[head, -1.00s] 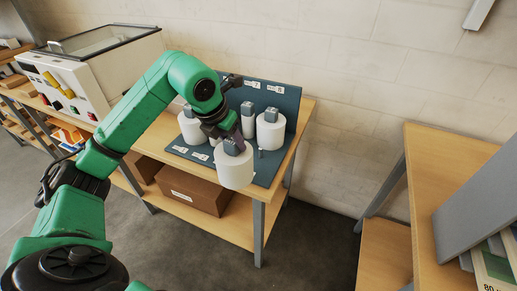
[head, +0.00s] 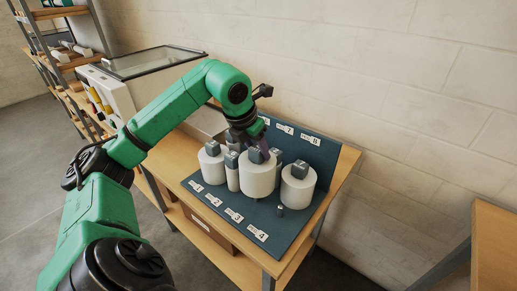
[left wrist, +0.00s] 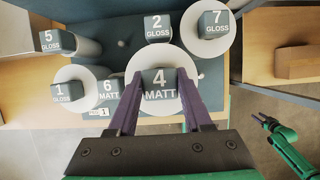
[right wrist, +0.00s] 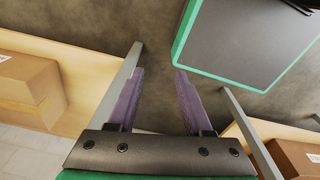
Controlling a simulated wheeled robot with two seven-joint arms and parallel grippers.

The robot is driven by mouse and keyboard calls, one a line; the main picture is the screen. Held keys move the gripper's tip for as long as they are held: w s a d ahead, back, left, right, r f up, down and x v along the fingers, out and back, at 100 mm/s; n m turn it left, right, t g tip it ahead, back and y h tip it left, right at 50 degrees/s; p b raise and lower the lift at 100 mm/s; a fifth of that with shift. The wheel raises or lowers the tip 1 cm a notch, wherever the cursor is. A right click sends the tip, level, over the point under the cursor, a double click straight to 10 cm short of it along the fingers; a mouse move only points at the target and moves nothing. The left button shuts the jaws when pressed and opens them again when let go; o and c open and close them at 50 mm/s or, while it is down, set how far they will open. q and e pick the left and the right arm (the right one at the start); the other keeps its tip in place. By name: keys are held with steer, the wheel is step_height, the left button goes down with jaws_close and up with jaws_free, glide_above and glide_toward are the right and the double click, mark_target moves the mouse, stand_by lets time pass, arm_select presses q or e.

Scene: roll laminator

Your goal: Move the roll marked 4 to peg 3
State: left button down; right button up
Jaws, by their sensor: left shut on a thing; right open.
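My left gripper (head: 254,140) is shut on the white roll marked 4 (head: 258,180), whose core end reads 4 MATT in the left wrist view (left wrist: 160,85). The roll hangs upright over the front row of the blue rack, behind the peg 3 label (head: 236,216). A small dark bit shows just under the roll; peg 3 is otherwise hidden, and I cannot tell whether the roll touches it. My right gripper (right wrist: 158,88) is open and empty, away from the rack.
Rolls 1 (head: 211,165) and 6 (head: 232,177) stand left of the held roll; rolls 2 (head: 276,156) and 7 (head: 298,188) stand behind and right. Roll 5 (left wrist: 62,42) shows in the left wrist view. A bare peg (head: 280,211) stands front right.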

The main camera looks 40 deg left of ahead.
mark_target(253, 160)
arm_select(q)
steer(key=shift+f, duration=0.35)
steer(key=f+b, duration=0.1)
steer(key=b, duration=0.1)
steer(key=s+f+b, duration=0.1)
steer(key=shift+s+f+b, duration=0.2)
steer(key=shift+f+b, duration=0.15)
steer(key=shift+f, duration=0.05)
steer(key=shift+b+x, duration=0.75)
steer(key=shift+x, duration=0.2)
steer(key=shift+f, duration=0.15)
steer(key=shift+s, duration=0.15)
steer(key=shift+f+b, duration=0.25)
steer(key=shift+b, duration=0.1)
steer(key=shift+c, duration=1.2)
jaws_free()
steer(key=shift+r, duration=0.1)
arm_select(e)
step_height(253, 160, down, 6)
steer(key=s, duration=0.1)
steer(key=shift+s+d, duration=0.15)
